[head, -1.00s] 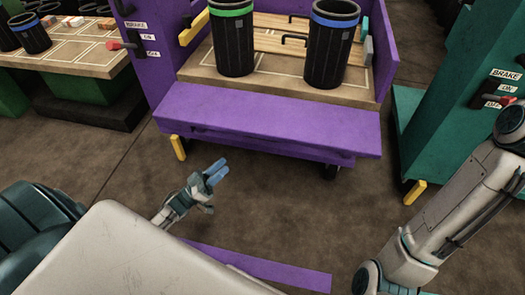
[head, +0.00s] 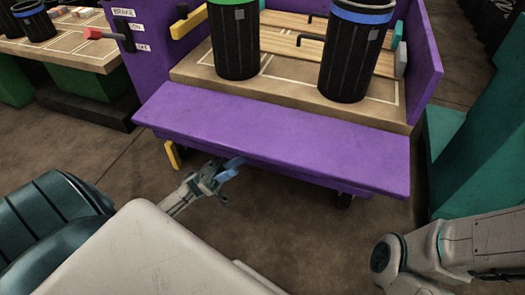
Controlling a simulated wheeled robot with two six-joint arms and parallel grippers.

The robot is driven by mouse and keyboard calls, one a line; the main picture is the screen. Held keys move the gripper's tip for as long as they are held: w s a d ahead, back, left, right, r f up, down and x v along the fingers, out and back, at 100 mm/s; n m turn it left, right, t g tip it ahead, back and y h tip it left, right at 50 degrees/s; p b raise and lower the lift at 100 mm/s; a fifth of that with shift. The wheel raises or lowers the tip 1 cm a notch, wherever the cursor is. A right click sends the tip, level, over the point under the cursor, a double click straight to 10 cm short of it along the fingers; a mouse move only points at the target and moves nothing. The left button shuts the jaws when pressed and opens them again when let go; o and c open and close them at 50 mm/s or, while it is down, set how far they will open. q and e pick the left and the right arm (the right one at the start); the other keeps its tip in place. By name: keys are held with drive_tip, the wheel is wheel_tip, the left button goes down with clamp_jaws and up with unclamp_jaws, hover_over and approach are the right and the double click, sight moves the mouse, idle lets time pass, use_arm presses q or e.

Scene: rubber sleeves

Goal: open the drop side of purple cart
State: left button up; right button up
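The purple cart (head: 155,62) stands ahead, with its bed facing me. Its purple drop side (head: 270,138) hangs out and down from the front edge of the bed, with its broad face showing. My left gripper (head: 229,169) is just below the lower edge of this panel, left of its middle. Its blue fingertips look slightly apart with nothing between them. I cannot tell whether they touch the panel. My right gripper is out of view; only part of my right arm shows at the lower right.
Two black bins, one green-banded (head: 234,42) and one blue-banded (head: 351,55), stand on the cart bed. A teal cart (head: 478,150) stands right. Bare floor (head: 290,225) lies in front.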

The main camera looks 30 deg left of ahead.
sight(258, 156)
use_arm(q)
drive_tip(key=b+x, duration=0.1)
drive_tip(key=x, duration=0.8)
drive_tip(key=shift+d+r+b, duration=0.1)
drive_tip(key=shift+r+b, duration=0.15)
drive_tip(key=shift+b, duration=0.05)
clamp_jaws()
